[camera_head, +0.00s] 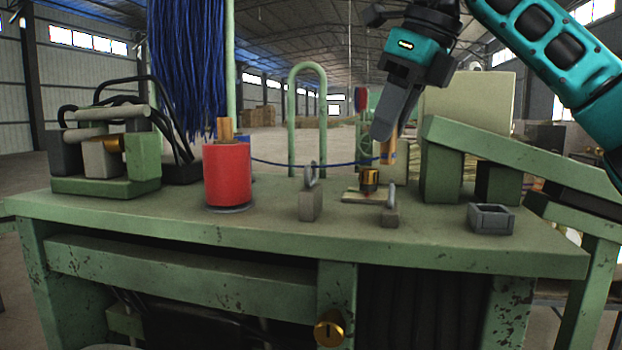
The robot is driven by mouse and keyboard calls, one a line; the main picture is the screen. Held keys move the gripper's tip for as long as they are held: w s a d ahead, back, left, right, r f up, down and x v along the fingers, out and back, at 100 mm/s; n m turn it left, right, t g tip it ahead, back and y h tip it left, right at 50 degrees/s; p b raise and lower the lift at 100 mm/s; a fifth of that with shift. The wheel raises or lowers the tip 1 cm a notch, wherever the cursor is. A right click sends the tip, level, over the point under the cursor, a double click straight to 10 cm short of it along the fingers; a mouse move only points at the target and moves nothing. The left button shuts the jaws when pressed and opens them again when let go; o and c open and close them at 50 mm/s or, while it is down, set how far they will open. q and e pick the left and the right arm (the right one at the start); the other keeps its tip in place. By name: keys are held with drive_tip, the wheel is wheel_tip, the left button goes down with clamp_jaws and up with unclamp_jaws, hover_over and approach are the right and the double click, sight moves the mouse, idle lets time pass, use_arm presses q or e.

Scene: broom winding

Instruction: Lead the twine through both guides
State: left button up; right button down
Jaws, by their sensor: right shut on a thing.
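The blue twine (345,164) runs from behind the red spool (228,175) to the right, sagging slightly. Its right end meets a small orange piece (388,152) just under my right gripper (380,134). My right gripper points down, shut on this end piece; its fingertips partly hide the grip. One grey guide (310,203) with an upright ring stands mid-table, and the twine crosses near its ring top; I cannot tell whether it passes through or behind. The second grey guide (390,215) stands right of it, in front of and below my gripper. My left gripper is not in view.
The green bench (270,235) carries a black-and-gold fitting (370,179) behind the guides and a small grey open box (491,218) at the right. A green machine (104,165) stands at left. A green hoop (291,110) rises behind. The front edge is clear.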

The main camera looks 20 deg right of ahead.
drive_tip(key=s+d+p, duration=0.1)
drive_tip(key=s+d, duration=0.1)
drive_tip(key=d, duration=0.5)
drive_tip(key=shift+s+d, duration=0.3)
drive_tip(key=shift+d, duration=0.05)
wheel_tip(320, 180, down, 5)
drive_tip(key=b, duration=0.2)
drive_tip(key=shift+r+b, duration=0.2)
drive_tip(key=shift+b, duration=0.2)
idle(0.4)
